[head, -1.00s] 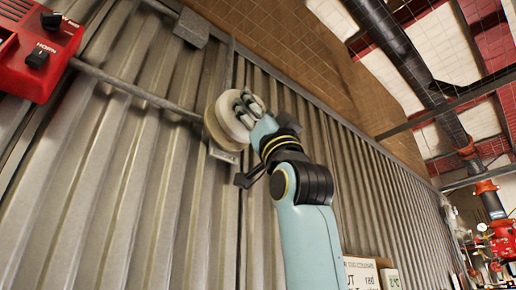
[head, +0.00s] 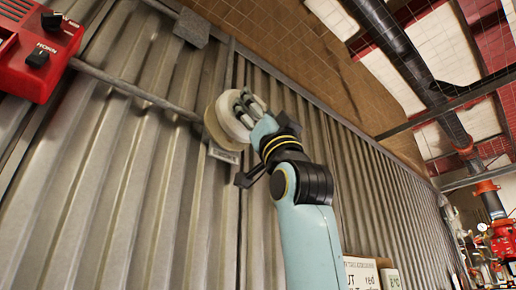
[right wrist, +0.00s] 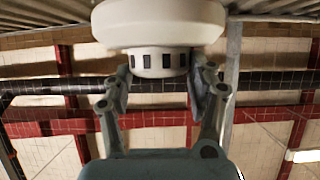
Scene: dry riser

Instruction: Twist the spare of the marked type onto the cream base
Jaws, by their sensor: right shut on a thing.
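My right gripper (head: 246,107) is raised to the corrugated wall and shut on a white round detector (head: 228,118). In the right wrist view the fingers of my right gripper (right wrist: 161,80) stand on both sides of the detector's narrow slotted part (right wrist: 160,60). The cream base (head: 212,128) shows as a disc edge behind the detector on the wall. The detector lies against it or very close; I cannot tell whether it is seated. A small grey label plate (head: 224,154) is just below the base. My left gripper is not in view.
A red panel with black knobs (head: 40,50) is at the upper left. A conduit (head: 135,91) runs from it toward the base. A grey box (head: 191,27) sits above. Signs (head: 362,273) and red pipework (head: 500,235) are at the lower right.

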